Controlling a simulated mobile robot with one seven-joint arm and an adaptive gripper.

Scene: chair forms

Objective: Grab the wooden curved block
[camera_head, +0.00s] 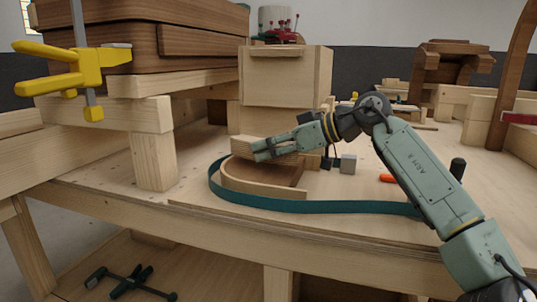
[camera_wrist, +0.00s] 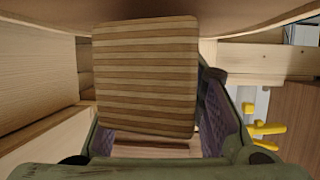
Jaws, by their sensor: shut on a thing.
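A light wooden block (camera_head: 240,150) with laminated stripes is between the fingers of my gripper (camera_head: 262,150), which is shut on it. In the wrist view the striped face of the block (camera_wrist: 145,75) fills the middle between the two fingers. I cannot tell from these views how curved the held block is. Just below it in the head view, a curved wooden form (camera_head: 250,189) lies on the workbench (camera_head: 190,192), partly hidden by the block and my gripper. I cannot tell whether the held block touches the form.
A dark green band (camera_head: 290,205) loops around the curved form. Stacked wooden boxes (camera_head: 285,80) stand behind. A yellow clamp (camera_head: 75,68) and large boards are at the left.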

